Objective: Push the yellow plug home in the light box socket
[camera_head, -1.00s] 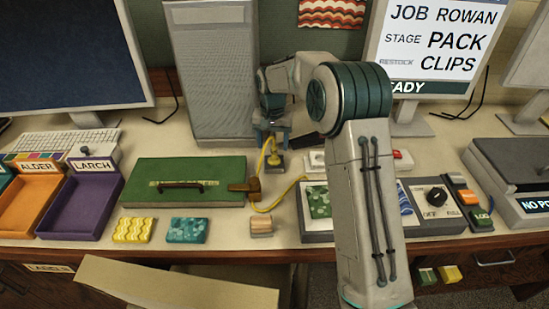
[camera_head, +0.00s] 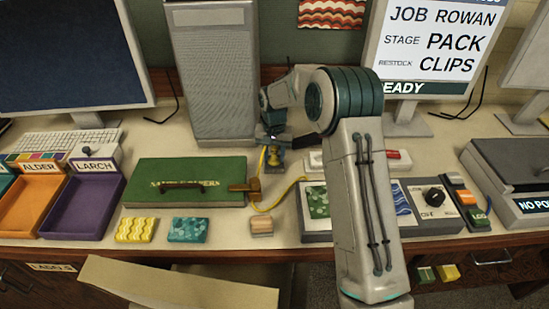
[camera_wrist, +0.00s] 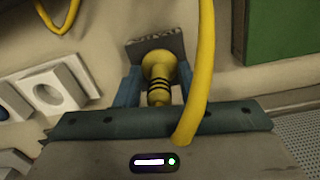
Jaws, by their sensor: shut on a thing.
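My gripper (camera_head: 273,145) is low over the table, in front of the grey tower. It is shut on the yellow plug (camera_wrist: 158,78), which has dark rings on its body. The plug also shows small below my gripper in the head view (camera_head: 273,160). In the wrist view a speckled dark grey block (camera_wrist: 156,46) lies at the plug's far end; I cannot tell if they touch. A white square plate with a round recess (camera_wrist: 62,92), apparently a socket, is left of the plug and apart from it. The yellow cord (camera_wrist: 203,60) passes close beside the plug.
The light box (camera_head: 318,226) stands right of the cord's loop, partly behind my arm. A green case (camera_head: 160,197) lies to the left. A white strip with a red part (camera_head: 396,155) is behind the light box. Patterned blocks (camera_head: 188,230) lie in front.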

